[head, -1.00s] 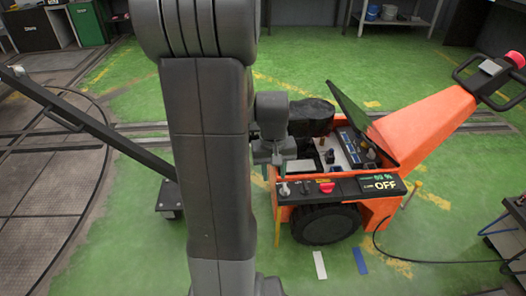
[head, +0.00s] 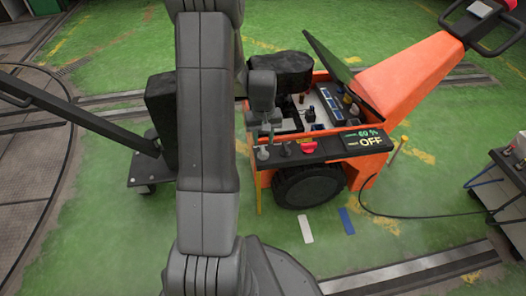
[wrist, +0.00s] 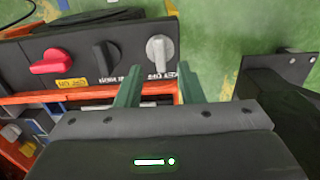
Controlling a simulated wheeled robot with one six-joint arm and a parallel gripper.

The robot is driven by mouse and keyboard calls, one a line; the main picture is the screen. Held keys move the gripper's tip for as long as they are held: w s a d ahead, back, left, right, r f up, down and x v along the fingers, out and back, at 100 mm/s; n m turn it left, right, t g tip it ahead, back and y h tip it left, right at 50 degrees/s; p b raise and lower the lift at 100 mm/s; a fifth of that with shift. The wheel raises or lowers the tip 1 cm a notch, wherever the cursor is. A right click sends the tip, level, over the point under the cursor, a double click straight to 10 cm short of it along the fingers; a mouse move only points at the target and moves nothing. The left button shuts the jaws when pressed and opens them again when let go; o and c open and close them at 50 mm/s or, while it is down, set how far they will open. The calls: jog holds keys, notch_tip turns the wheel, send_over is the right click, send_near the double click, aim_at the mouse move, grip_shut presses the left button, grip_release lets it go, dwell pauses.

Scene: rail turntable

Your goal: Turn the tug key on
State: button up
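The orange tug (head: 400,90) stands right of my arm with its lid raised. Its dark front panel carries a silver key (head: 262,153), a black knob (head: 285,149), a red knob (head: 309,146) and a display (head: 368,139) reading 60 % and OFF. In the wrist view the key (wrist: 160,54) is at the panel's right end, with its grip roughly upright in the picture. My gripper (wrist: 158,88) is open and empty, its two green-grey fingers apart, one on each side below the key. In the head view my gripper (head: 265,122) is just above the key. Contact cannot be told.
In the wrist view the black knob (wrist: 105,58) and red knob (wrist: 52,62) lie left of the key. A black cable (head: 400,213) runs from the tug to a cart (head: 505,180) at right. White (head: 306,226) and blue (head: 346,221) strips lie on open green floor.

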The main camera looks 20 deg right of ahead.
aim_at(263, 150)
notch_tip(263, 150, down, 5)
jog(key=shift+f+b, duration=0.1)
jog(key=shift+b, duration=0.55)
grip_shut()
